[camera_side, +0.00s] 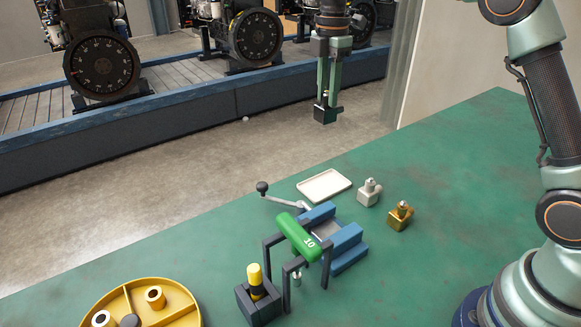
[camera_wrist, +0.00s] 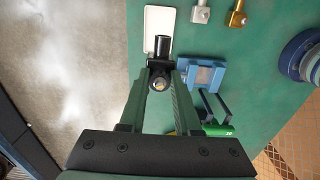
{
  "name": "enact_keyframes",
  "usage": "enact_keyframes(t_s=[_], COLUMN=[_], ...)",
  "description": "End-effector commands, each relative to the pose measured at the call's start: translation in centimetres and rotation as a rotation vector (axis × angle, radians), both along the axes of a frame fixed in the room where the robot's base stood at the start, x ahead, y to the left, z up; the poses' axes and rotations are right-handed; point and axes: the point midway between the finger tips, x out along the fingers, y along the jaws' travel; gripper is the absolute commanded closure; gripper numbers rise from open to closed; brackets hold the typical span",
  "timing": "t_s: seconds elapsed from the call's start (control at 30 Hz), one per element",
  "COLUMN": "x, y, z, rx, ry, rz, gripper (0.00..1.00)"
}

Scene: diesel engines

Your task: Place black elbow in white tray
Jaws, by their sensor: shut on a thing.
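My gripper (camera_side: 328,98) hangs high in the side view, beyond the far edge of the green bench in the picture, pointing down. It is shut on the black elbow (camera_side: 324,114), a dark fitting. In the wrist view the black elbow (camera_wrist: 161,48) shows between the fingertips (camera_wrist: 161,76), with its tube end toward the top and a bright round opening facing the camera. The white tray (camera_side: 313,191) is a flat, shallow rectangle lying empty on the bench, well below my gripper. In the wrist view the tray (camera_wrist: 158,17) lies just past the elbow, which overlaps its lower edge.
A silver elbow (camera_side: 369,193) and a brass elbow (camera_side: 400,217) stand right of the tray. A blue vise (camera_side: 346,245) with a crank, a green cylinder (camera_side: 297,236) on a black frame, a yellow-capped tool (camera_side: 255,277) and a round yellow divided tray (camera_side: 127,291) stand nearer.

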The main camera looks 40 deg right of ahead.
Motion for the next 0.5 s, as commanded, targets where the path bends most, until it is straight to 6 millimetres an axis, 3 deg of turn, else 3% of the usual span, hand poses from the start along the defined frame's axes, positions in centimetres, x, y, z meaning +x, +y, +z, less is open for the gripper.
enact_keyframes(t_s=[0.17,0.5], x=[0.5,0.4], y=[-0.7,-0.6], z=[-1.4,-9.4], rx=[0.000,0.000], ry=[0.002,0.004], rz=[0.016,0.016], gripper=[1.00,1.00])
